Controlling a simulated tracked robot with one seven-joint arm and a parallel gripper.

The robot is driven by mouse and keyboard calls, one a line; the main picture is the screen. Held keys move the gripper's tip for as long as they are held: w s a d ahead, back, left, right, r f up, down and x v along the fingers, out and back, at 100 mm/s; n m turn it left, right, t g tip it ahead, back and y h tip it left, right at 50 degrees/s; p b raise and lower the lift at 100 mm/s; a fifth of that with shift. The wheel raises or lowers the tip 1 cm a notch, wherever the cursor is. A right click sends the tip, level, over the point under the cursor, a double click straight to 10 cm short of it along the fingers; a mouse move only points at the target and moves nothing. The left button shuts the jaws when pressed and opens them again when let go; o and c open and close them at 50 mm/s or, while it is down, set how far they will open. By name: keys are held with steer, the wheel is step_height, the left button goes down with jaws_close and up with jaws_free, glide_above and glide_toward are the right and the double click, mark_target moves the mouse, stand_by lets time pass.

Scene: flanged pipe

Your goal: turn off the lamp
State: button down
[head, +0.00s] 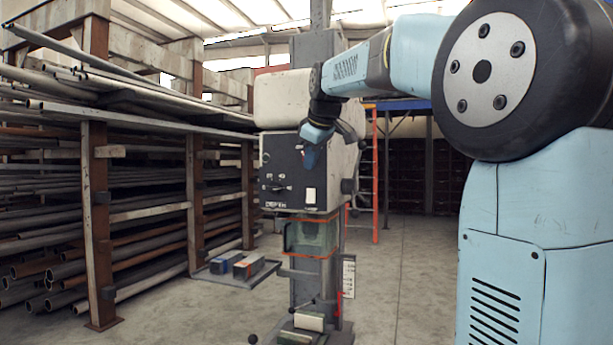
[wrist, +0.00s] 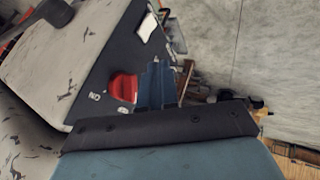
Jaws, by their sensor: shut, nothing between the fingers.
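A red switch (wrist: 123,87) sits on the dark face of a machine, with white lettering like "ON" upside down beside it in the wrist view. My gripper (wrist: 157,82) is shut and empty, its blue fingers just right of the red switch in that view; whether they touch it I cannot tell. In the head view my gripper (head: 312,157) is in front of the upper right of the machine's dark panel (head: 283,165), and the red switch cannot be made out there. I cannot pick out a lamp for sure in either view.
The machine's cream housing (head: 282,100) rises above the panel, with a greenish clear guard (head: 310,236) below. A low tray (head: 237,272) holds two boxes. A rack of pipes (head: 95,190) fills the left, an orange ladder (head: 375,180) stands behind. Floor at right is clear.

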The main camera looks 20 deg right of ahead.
steer(key=shift+w+d+r+v, duration=0.1)
steer(key=shift+w+v, duration=0.05)
steer(key=shift+v, duration=0.8)
steer(key=shift+w+d+r+v, duration=0.15)
steer(key=shift+v, duration=0.8)
steer(key=shift+f, duration=0.1)
steer(key=s+a+f+m+g, duration=0.1)
steer(key=s+f+m, duration=0.8)
steer(key=s+f, duration=2.1)
steer(key=shift+s+f+g, duration=0.35)
steer(key=shift+f+g, duration=0.1)
steer(key=shift+g, duration=0.15)
